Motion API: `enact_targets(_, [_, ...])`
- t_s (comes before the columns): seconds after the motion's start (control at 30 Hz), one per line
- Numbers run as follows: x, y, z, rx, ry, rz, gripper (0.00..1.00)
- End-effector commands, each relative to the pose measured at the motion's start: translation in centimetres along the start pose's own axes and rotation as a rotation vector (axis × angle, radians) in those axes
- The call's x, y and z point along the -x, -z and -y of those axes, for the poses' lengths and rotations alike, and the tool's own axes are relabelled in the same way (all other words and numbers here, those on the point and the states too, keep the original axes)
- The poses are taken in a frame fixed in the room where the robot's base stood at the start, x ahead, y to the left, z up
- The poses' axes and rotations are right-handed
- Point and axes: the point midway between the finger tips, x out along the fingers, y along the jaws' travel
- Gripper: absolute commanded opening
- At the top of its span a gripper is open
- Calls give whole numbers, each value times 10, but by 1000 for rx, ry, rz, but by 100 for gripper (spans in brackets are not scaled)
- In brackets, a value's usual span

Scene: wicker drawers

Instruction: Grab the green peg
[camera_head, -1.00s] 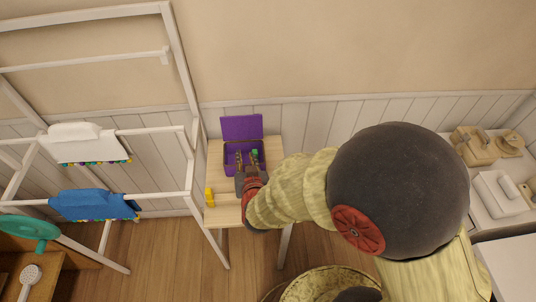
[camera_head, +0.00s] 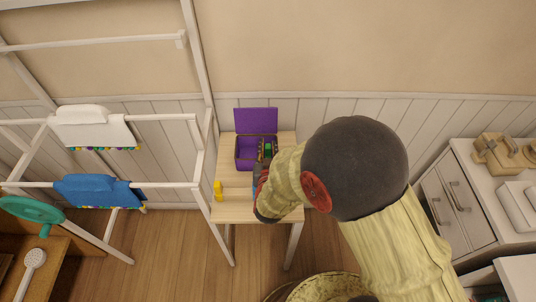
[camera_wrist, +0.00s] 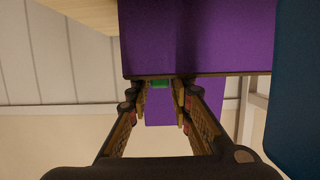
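A purple box (camera_head: 243,157) with its lid (camera_head: 256,120) raised stands on a small wooden table. The green peg (camera_head: 268,147) shows at the right part of the box. My gripper (camera_head: 268,150) reaches into the box from the front right, with its fingertips at the peg. In the wrist view the green peg (camera_wrist: 160,84) shows small between the two separated fingers of my gripper (camera_wrist: 161,92). The fingers look open, with no clear contact on the peg. The lower part of the peg is hidden.
A yellow object (camera_head: 218,190) stands at the table's (camera_head: 236,211) left. A white rack with a blue item (camera_head: 98,190) and a white item (camera_head: 92,130) is beside it. A white drawer cabinet (camera_head: 455,195) stands at the right. The wall is close behind.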

Motion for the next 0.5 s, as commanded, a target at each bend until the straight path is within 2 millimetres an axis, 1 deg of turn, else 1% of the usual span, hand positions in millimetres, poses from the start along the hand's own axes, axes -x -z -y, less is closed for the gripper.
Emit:
enact_targets(0.03, [-6, -1, 0, 0, -1, 0, 21])
enact_targets(0.1, [-8, 0, 0, 0, 1, 0, 21])
enact_targets(0.27, [-7, 1, 0, 0, 1, 0, 21])
enact_targets(0.5, [-7, 1, 0, 0, 1, 0, 8])
